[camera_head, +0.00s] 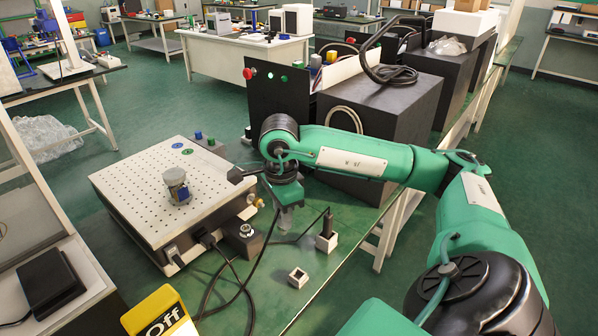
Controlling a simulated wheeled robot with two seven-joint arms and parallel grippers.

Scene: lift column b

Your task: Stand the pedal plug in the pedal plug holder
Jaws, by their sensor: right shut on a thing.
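My right gripper (285,222) points down above the green bench top, left of two small white blocks. It is shut on the pedal plug, which is mostly hidden by the fingers. A dark cable (262,258) runs down from beside the fingers to the bench. One white block (298,278) is nearer the front, with a square dark opening and nothing standing in it. The other white block (326,243) has a black plug (327,225) upright in it. I cannot tell which block is the pedal plug holder. My left gripper is out of view.
A perforated metal plate box (130,190) with a small grey-and-blue part (177,186) stands left of the gripper. A black box (385,110) stands behind my right arm. Cables loop on the bench front. A black pedal (50,280) lies at far left.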

